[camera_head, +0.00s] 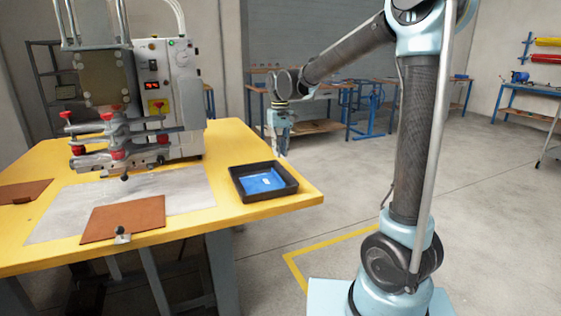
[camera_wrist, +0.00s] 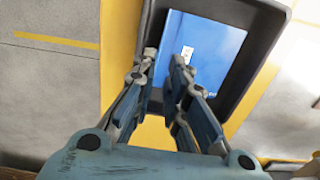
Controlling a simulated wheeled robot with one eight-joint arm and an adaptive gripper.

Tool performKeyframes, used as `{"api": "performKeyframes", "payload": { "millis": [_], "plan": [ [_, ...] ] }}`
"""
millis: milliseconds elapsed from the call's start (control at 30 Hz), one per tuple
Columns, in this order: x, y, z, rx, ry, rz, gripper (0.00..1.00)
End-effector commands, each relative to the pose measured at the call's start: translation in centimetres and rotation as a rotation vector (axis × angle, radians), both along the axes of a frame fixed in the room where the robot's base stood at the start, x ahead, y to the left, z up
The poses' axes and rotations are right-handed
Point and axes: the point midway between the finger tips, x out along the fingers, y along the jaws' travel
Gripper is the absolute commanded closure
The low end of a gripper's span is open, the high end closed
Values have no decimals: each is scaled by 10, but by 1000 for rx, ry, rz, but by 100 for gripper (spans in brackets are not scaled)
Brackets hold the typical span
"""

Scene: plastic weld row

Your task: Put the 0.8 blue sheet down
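The blue sheet (camera_head: 264,182) lies flat inside a black tray (camera_head: 236,187) on the yellow table's right corner. It has a small white label, and it also shows in the wrist view (camera_wrist: 215,60), where the fingers partly cover it. My gripper (camera_head: 282,150) hangs beyond the tray's back right side in the head view, apart from the tray. In the wrist view my gripper (camera_wrist: 166,60) points toward the tray, with a gap between its two fingers and nothing held. Its height above the sheet is hard to tell.
The yellow table (camera_head: 272,211) carries a welding machine (camera_head: 172,85), a pale mat (camera_head: 195,188) and a brown sheet (camera_head: 140,216) with a small clamp at its front edge. Another brown sheet (camera_head: 22,191) lies at far left. Floor right of the table is clear.

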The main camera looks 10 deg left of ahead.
Motion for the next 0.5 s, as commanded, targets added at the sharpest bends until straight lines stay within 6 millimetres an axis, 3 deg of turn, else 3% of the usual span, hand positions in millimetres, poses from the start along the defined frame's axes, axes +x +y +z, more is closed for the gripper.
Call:
{"api": "performKeyframes", "payload": {
  "millis": [333, 500],
  "plan": [
    [-1, -2, 13, 0, -1, -2, 87],
    [-8, -32, 17, 5, -9, -31, 87]
  ]
}}
